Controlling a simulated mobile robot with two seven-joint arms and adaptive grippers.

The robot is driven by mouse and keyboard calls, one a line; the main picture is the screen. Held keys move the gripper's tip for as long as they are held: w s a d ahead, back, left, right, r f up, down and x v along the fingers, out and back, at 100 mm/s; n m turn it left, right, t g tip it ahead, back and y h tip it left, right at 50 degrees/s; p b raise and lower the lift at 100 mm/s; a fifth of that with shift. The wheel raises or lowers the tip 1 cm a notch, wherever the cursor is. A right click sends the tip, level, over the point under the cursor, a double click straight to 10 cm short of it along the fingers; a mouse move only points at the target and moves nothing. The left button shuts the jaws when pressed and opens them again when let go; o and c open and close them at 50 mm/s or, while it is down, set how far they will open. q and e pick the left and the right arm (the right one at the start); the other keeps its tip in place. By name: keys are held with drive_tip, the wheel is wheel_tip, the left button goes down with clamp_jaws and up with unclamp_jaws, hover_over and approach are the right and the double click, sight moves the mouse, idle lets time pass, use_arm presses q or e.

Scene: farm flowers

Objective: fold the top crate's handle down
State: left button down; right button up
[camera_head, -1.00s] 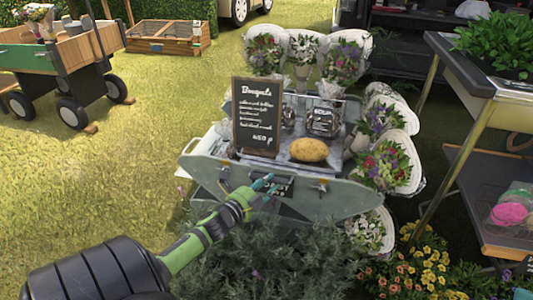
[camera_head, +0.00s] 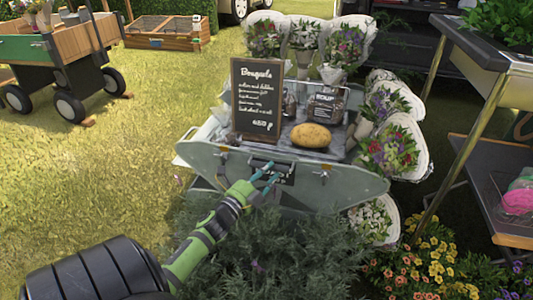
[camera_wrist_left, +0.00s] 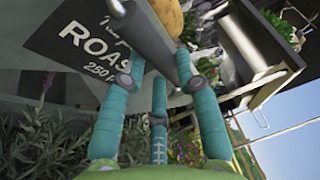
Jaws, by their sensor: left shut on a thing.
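The top crate (camera_head: 345,188) has a grey-green front panel with rounded ends and metal latches, standing behind a grey-leaved bush. Its dark handle (camera_head: 287,168) is at the middle of the front, partly hidden by my fingers. My left gripper (camera_head: 267,173) reaches it from the lower left. In the left wrist view the teal fingers (camera_wrist_left: 156,82) are closed around a grey bar, the handle (camera_wrist_left: 150,38). A dark label with white lettering (camera_wrist_left: 80,45) lies beside it. The handle's exact tilt is hard to tell. My right gripper is not in view.
On the crate stand a chalkboard sign (camera_head: 257,100), a yellow potato-like object (camera_head: 310,136) and a dark bag (camera_head: 325,107). Wrapped bouquets (camera_head: 395,143) crowd behind and right. A metal-legged table (camera_head: 468,123) stands at right.

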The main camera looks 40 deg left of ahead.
use_arm(q)
drive_tip(key=shift+r, duration=0.2)
drive_tip(key=c, duration=0.9)
unclamp_jaws()
drive_tip(key=shift+w+f, duration=0.1)
drive_tip(key=shift+f, duration=0.1)
drive_tip(key=s+d+f, duration=0.1)
drive_tip(key=s, duration=1.1)
drive_tip(key=shift+d, duration=0.15)
